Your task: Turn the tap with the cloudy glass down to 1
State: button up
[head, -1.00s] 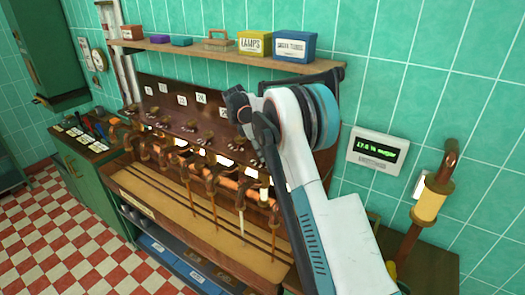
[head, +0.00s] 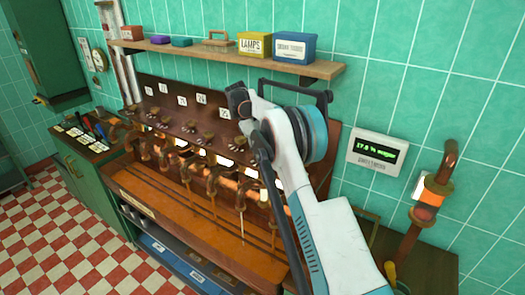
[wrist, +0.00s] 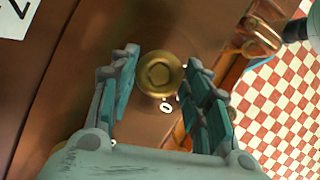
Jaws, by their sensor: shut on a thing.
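A round brass tap knob (wrist: 159,75) is between the two fingers of my gripper (wrist: 160,88) in the wrist view. My gripper is shut on it, with one finger on each side. Several taps with glasses stand along the panel. One pale glass (head: 264,194) shows beside my arm; I cannot tell whether it is the cloudy one.
A long wooden trough (head: 150,190) runs below the taps. A shelf (head: 190,50) with boxes hangs above. A wall display (head: 377,154) showing a sugar percentage is to the right, near a copper pipe with a glowing glass (head: 428,193). The checkered floor at left is clear.

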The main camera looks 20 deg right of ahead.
dwell(0.3)
jog(key=o, duration=1.1)
jog(key=shift+c, duration=0.2)
jog(key=v, duration=0.7)
jog(key=shift+r, duration=0.25)
jog(key=shift+a, duration=0.1)
